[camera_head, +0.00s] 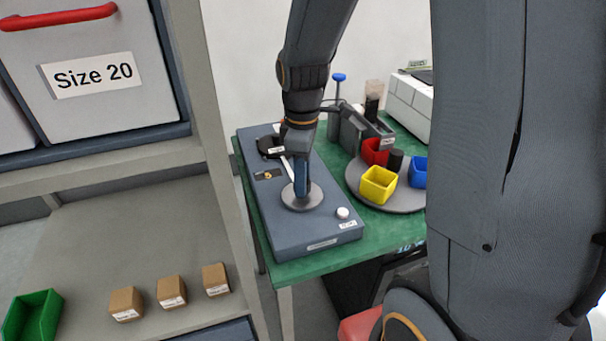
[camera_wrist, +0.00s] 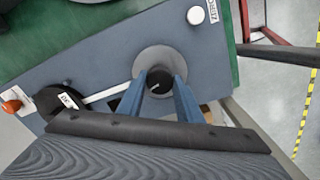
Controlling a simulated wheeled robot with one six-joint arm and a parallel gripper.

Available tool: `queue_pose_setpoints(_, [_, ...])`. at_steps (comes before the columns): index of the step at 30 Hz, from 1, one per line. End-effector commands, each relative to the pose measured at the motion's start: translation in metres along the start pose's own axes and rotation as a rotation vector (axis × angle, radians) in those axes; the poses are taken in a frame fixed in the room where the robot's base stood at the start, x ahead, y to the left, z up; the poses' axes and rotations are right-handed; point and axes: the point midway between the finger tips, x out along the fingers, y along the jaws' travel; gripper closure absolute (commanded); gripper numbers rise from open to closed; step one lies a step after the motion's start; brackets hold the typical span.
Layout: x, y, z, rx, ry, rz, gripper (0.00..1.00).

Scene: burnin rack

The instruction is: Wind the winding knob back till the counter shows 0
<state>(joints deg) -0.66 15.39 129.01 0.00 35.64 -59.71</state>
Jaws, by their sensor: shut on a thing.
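The winding knob (camera_wrist: 159,84) is a small dark cap with a white mark, in the middle of a round grey plate (camera_wrist: 165,60) on a blue-grey box. My gripper (camera_wrist: 158,80) is shut on the knob, one blue finger on each side. In the head view my gripper (camera_head: 301,187) points down onto the grey plate (camera_head: 302,200) and hides the knob. A small dark window (camera_head: 268,174) with a brass-coloured spot is on the box top; I cannot read any counter figure there.
A white button (camera_head: 342,212) sits at the box's near end; it also shows in the wrist view (camera_wrist: 195,15). A black disc (camera_head: 270,147) and a pale strip lie behind the plate. A turntable (camera_head: 407,200) with coloured bins stands right; a shelf (camera_head: 190,150) stands left.

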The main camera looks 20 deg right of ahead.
Motion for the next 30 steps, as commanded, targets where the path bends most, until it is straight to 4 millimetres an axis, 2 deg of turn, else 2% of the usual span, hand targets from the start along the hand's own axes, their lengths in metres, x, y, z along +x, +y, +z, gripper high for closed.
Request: queue_pose_setpoints(30, [-0.0021,0.0011,-0.0005,0.929,0.003,0.002,0.9])
